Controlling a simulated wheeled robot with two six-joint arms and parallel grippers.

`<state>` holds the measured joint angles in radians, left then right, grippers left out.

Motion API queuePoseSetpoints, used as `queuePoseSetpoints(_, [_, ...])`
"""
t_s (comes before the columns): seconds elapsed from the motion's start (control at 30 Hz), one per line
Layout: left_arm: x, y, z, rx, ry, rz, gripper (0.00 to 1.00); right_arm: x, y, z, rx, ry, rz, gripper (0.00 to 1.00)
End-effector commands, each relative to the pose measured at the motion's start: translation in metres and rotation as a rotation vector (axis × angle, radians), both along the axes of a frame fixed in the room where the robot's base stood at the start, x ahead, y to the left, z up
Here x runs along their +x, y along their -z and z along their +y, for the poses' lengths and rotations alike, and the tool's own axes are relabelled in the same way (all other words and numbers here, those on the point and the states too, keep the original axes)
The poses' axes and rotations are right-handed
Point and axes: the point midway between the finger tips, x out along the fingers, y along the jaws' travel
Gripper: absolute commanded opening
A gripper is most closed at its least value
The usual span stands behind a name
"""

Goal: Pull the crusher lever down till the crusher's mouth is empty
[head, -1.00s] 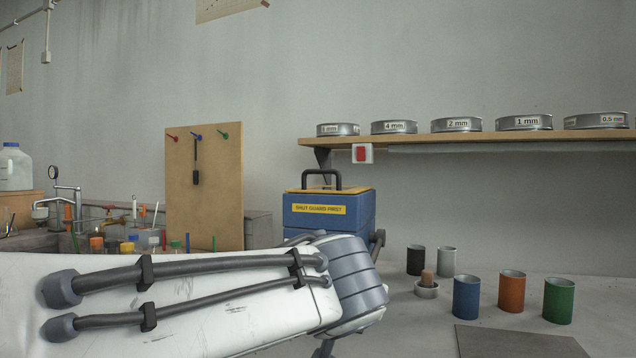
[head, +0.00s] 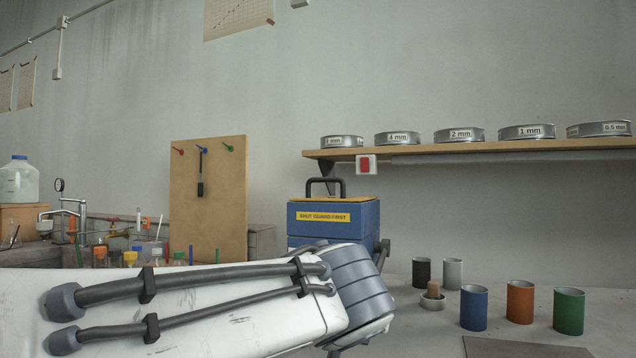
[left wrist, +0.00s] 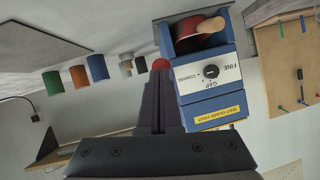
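The blue crusher (head: 360,218) stands behind my left arm in the head view, its lower part hidden. It bears a yellow "SHUT GUARD FIRST" label and has a black handle on top. Its mouth does not show. In the left wrist view the crusher (left wrist: 190,82) appears upside down with its gap dial (left wrist: 211,72). The crusher lever's red knob (left wrist: 160,63) shows right at the tips of my left gripper (left wrist: 160,80). The fingers are close together and seem shut on the lever just behind the knob; the shaft is hidden. My right gripper is not in view.
A red pan (left wrist: 190,40) with a wooden-handled tool sits in the crusher's lower opening. Blue (head: 474,308), orange (head: 520,302) and green (head: 568,311) cups stand to the right, with a small dish (head: 432,300) behind. A shelf (head: 450,147) carries several sieves. Bottles crowd the left.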

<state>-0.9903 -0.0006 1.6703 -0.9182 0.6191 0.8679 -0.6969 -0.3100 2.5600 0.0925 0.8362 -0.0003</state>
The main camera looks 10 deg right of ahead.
Motion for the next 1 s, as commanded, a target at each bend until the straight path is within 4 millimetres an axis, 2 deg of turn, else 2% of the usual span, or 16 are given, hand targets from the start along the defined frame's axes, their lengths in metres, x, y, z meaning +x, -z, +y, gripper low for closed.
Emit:
queuePoseSetpoints(0.03, [0.0,0.006,0.001,0.015,-0.006,0.013,0.0,0.0,-0.002,0.0,0.0,0.0,0.0,0.0])
queuePoseSetpoints(0.07, [0.0,0.003,0.001,0.013,-0.005,0.013,0.0,0.0,-0.003,0.0,0.0,0.0,0.0,0.0])
queuePoseSetpoints(0.27, [-0.012,-0.036,0.004,0.003,-0.004,0.004,0.0,0.0,-0.022,0.0,0.0,0.0,0.0,0.0])
queuePoseSetpoints(0.5, [-0.06,-0.057,0.025,-0.002,0.005,-0.001,0.0,0.0,-0.023,0.0,0.0,0.0,0.0,0.0])
queuePoseSetpoints(0.73, [-0.09,-0.069,0.039,-0.001,0.005,-0.002,0.0,0.0,-0.026,0.0,0.0,0.0,0.0,0.0])
queuePoseSetpoints(1.0, [-0.098,-0.072,0.044,0.0,0.001,-0.002,0.0,0.0,-0.026,0.0,0.0,0.0,0.0,0.0])
